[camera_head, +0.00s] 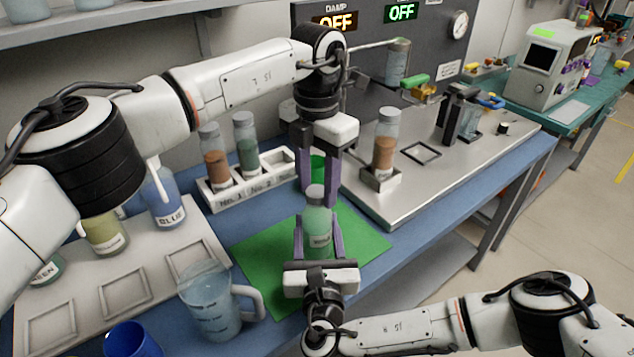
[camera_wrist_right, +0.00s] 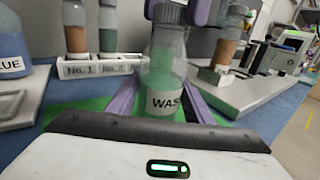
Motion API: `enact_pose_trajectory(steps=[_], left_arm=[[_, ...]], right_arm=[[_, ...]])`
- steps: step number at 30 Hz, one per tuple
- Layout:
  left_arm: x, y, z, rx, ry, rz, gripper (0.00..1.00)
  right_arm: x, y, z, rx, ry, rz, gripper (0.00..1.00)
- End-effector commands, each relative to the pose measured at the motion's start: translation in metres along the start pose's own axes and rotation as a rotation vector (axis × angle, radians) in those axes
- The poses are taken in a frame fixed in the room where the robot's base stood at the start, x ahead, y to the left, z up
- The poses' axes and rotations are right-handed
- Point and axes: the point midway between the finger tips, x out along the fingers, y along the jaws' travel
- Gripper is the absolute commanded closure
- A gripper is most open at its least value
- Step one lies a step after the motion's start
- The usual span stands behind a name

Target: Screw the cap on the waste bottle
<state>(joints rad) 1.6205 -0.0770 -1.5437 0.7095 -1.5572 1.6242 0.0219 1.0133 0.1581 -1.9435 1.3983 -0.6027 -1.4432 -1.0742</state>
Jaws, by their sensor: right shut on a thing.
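The waste bottle (camera_head: 318,222), clear with green contents, stands upright over the green mat (camera_head: 265,262). Its label, partly visible as "WAS", shows in the right wrist view (camera_wrist_right: 165,100). A dark grey cap (camera_wrist_right: 168,14) sits on the bottle's mouth; whether it is tight I cannot tell. My right gripper (camera_head: 318,243) is shut on the bottle's body from the front, one purple finger on each side. My left gripper (camera_head: 319,190) points down from above, its purple fingers apart on either side of the cap, with a gap showing between them.
A white rack (camera_head: 248,181) with two sample bottles stands behind to the left. A clear jug (camera_head: 210,300) and a blue cup (camera_head: 130,340) are at the front left. A metal plate (camera_head: 470,150) with a brown-filled bottle (camera_head: 384,150) lies to the right.

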Motion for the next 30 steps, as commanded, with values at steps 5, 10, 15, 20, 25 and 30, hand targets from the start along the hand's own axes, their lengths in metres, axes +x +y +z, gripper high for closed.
enact_pose_trajectory(steps=[5, 10, 15, 20, 25, 30], left_arm=[[0.000, 0.000, 0.000, -0.001, 0.000, 0.000, 0.49], [-0.001, 0.000, 0.000, -0.002, -0.001, 0.000, 0.49], [-0.019, 0.001, 0.001, -0.003, -0.003, 0.002, 0.49], [-0.052, 0.000, 0.001, -0.003, -0.005, 0.003, 0.49], [-0.088, 0.000, 0.001, -0.003, -0.004, 0.003, 0.49], [-0.111, -0.001, 0.001, -0.003, -0.002, 0.001, 0.49]], right_arm=[[0.000, 0.000, -0.001, 0.000, 0.003, 0.000, 1.00], [0.000, 0.000, -0.001, 0.000, 0.002, 0.000, 1.00], [0.000, 0.000, -0.001, 0.000, 0.002, 0.000, 1.00], [0.000, 0.000, -0.001, 0.000, 0.002, 0.000, 1.00], [0.000, 0.000, -0.001, 0.000, 0.002, 0.000, 1.00], [0.000, 0.000, -0.001, 0.000, 0.002, 0.000, 1.00]])
